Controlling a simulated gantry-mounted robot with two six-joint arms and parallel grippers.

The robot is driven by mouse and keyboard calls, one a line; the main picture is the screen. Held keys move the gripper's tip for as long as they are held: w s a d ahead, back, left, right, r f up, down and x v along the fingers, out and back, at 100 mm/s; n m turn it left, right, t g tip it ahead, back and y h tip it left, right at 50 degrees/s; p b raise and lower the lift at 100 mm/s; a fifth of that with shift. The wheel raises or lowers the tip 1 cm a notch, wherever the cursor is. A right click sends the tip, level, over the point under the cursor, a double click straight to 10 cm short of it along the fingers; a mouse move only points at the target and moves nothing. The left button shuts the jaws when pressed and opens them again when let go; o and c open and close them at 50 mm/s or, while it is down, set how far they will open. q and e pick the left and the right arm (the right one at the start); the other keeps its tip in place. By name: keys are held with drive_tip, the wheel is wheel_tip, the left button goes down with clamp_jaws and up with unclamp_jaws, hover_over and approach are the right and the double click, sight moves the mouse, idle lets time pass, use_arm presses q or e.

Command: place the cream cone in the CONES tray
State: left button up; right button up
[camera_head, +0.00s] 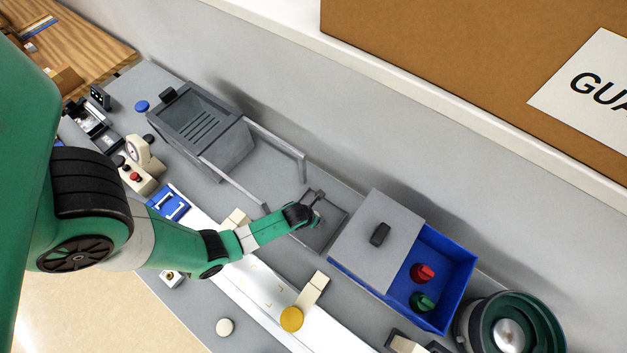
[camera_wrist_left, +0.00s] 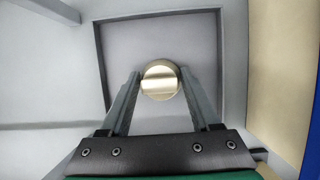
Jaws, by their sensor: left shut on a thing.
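The cream cone (camera_wrist_left: 160,80) shows end-on in the left wrist view as a round, pale golden piece with a flat band across it. My left gripper (camera_wrist_left: 157,90) is shut on it, with one finger on each side. In the head view my left gripper (camera_head: 314,205) is over a shallow square grey tray (camera_head: 338,226), which also fills the middle of the wrist view (camera_wrist_left: 120,60). The cone lies within the tray's outline there; its height above the floor is hard to tell. No CONES label is legible. My right gripper is out of view.
Right of the tray is a blue bin (camera_head: 455,262) with a red and a green piece, partly covered by a grey lid (camera_head: 365,245). A slotted grey box (camera_head: 215,145) and rails (camera_head: 275,150) stand to the left. A green bowl feeder (camera_head: 535,325) is at lower right.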

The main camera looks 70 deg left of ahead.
use_arm(q)
drive_tip(key=o, duration=1.4)
drive_tip(key=p+v, duration=1)
drive_tip(key=v, duration=0.2)
